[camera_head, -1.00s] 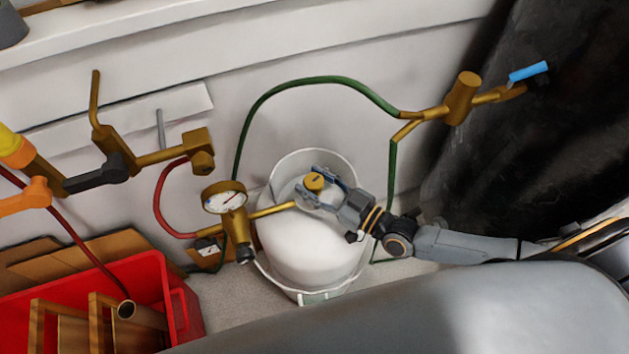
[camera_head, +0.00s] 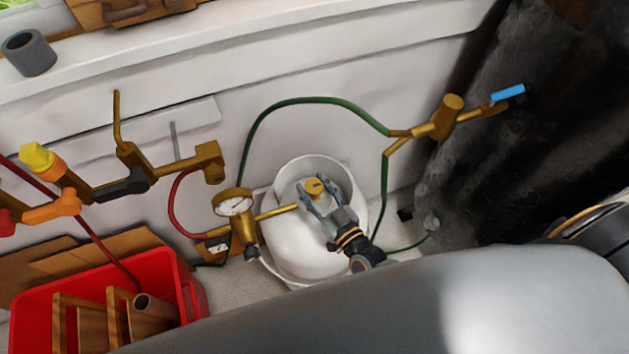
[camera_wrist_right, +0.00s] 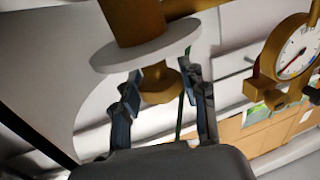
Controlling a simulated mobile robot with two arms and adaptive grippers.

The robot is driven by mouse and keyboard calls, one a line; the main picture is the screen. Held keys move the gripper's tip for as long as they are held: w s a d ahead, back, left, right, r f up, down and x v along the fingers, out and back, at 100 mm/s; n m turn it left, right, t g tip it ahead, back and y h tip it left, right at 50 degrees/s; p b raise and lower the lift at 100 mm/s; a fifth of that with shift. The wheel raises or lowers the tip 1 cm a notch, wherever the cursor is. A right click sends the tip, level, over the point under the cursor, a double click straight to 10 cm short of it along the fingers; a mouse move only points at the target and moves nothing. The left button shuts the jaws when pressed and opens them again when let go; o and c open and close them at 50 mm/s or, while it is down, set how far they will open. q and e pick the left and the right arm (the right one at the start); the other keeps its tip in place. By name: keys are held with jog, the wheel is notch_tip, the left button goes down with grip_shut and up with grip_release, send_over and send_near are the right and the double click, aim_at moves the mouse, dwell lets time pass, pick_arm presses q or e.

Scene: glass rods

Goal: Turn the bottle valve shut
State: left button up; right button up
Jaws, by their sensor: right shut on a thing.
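The white gas bottle (camera_head: 300,250) stands upright against the wall, with a white collar around its top. Its brass valve knob (camera_head: 315,187) sits at the top, inside the collar. My right gripper (camera_head: 315,192) has its fingers on either side of the knob, shut on it. In the right wrist view the brass valve knob (camera_wrist_right: 158,84) shows between the two fingers of the right gripper (camera_wrist_right: 162,90). The far sides of the finger contacts are hard to make out. My left gripper is not in view.
A brass regulator with a round gauge (camera_head: 234,203) joins the bottle from the left. A green hose (camera_head: 300,101) arches behind it to a brass fitting with a blue lever (camera_head: 508,92). A red crate (camera_head: 190,290) with wooden pieces stands at lower left.

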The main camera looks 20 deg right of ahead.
jog(key=shift+r+h, duration=0.15)
jog(key=shift+h, duration=0.15)
jog(key=o, duration=1.2)
jog(key=shift+c, duration=0.2)
jog(key=v, duration=1.2)
